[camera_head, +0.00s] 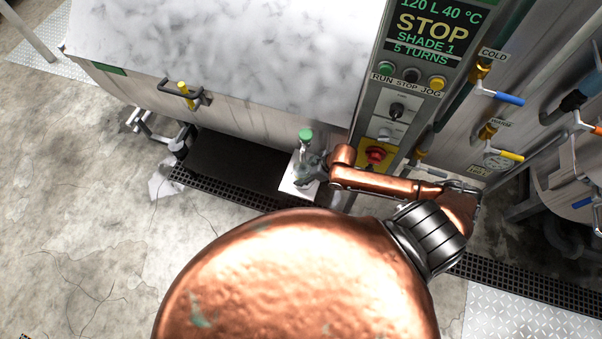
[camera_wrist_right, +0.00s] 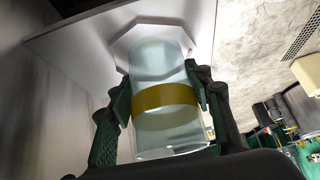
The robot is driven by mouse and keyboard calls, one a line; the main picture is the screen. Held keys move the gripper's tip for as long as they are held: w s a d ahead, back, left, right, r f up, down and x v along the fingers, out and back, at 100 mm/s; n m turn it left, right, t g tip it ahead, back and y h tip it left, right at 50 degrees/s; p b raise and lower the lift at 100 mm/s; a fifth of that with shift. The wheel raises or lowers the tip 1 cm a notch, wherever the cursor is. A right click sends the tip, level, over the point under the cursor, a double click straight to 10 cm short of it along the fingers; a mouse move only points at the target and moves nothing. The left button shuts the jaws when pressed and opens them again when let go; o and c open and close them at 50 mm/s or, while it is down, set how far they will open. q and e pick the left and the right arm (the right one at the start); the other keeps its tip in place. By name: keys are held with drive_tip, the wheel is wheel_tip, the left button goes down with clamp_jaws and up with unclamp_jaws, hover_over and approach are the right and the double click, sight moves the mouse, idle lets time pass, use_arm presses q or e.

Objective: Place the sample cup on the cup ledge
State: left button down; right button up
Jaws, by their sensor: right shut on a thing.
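The sample cup (camera_wrist_right: 165,118) is clear with a yellow band around it, and it fills the middle of the right wrist view. My right gripper (camera_wrist_right: 160,100) is shut on it, one finger on each side of the band. A white plate, apparently the cup ledge (camera_wrist_right: 85,50), lies just beyond the cup, with a pale octagonal shape (camera_wrist_right: 130,35) behind the cup's far end. I cannot tell whether cup and ledge touch. In the head view the white ledge (camera_head: 289,187) is below a green-topped fitting, with my right gripper (camera_head: 309,168) over it. My left gripper is out of view.
The green-topped fitting (camera_head: 306,135) stands close to my right gripper. A control panel (camera_head: 405,85) with a red stop button (camera_head: 375,155) rises to its right. Pipes with blue (camera_head: 508,98) and yellow handles are further right. A dark floor grate (camera_head: 222,187) runs below.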

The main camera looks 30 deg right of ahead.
drive_tip(key=shift+w+d, duration=0.15)
drive_tip(key=shift+w, duration=0.05)
drive_tip(key=o, duration=1.3)
drive_tip(key=p+v, duration=0.1)
drive_tip(key=v, duration=1.1)
drive_tip(key=shift+r, duration=0.15)
